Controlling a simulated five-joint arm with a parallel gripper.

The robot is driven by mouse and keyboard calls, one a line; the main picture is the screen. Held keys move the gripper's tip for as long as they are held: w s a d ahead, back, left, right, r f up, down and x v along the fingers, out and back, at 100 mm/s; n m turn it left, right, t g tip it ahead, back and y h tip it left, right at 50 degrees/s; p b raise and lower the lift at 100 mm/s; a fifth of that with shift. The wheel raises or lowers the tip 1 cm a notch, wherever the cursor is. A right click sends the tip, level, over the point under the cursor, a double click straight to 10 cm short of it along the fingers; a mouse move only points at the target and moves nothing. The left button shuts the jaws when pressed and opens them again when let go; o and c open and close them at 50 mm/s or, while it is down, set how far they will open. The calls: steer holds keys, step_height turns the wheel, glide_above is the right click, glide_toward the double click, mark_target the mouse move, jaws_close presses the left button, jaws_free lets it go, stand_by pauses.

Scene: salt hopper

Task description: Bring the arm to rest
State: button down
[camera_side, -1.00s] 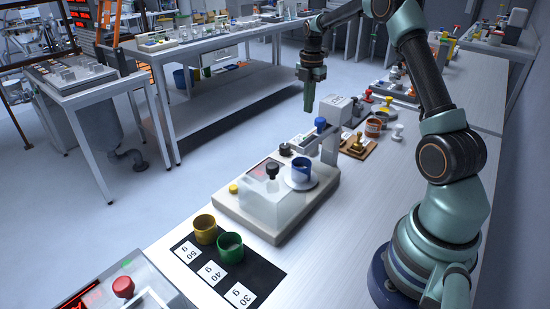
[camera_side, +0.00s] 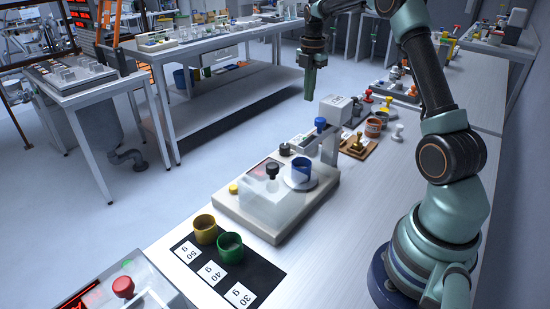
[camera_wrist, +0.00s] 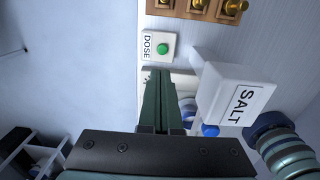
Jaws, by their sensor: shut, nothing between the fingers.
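My gripper (camera_side: 310,84) hangs in the air, fingers pointing down, above and behind the salt hopper. Its fingers are together with nothing between them. It also shows in the wrist view (camera_wrist: 160,92), pointing toward the dose panel. The white salt hopper (camera_side: 335,108) stands behind the scale base, and its SALT label shows in the wrist view (camera_wrist: 236,102). The dose panel (camera_wrist: 158,47) has a green button. A blue cup (camera_side: 301,171) sits on the round pan of the scale (camera_side: 238,214). My gripper touches none of these.
A yellow cup (camera_side: 205,229) and a green cup (camera_side: 230,248) stand on the black mat (camera_side: 262,270) with gram labels. A control box with a red button (camera_side: 123,287) is at the front left. Stamps and small pots line the bench behind the hopper.

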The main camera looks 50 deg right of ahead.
steer(key=s+a+r+m+t, duration=0.1)
steer(key=s+a+r+m, duration=0.1)
steer(key=a+r+m, duration=0.35)
steer(key=s+a+r+m+t, duration=0.1)
steer(key=s+a+r+m, duration=0.15)
steer(key=a, duration=0.65)
steer(key=s+a+m+t, duration=0.3)
steer(key=s+a+m, duration=0.7)
steer(key=a, duration=0.2)
steer(key=shift+s+a+f, duration=0.35)
steer(key=shift+s+f, duration=0.05)
stand_by(2.1)
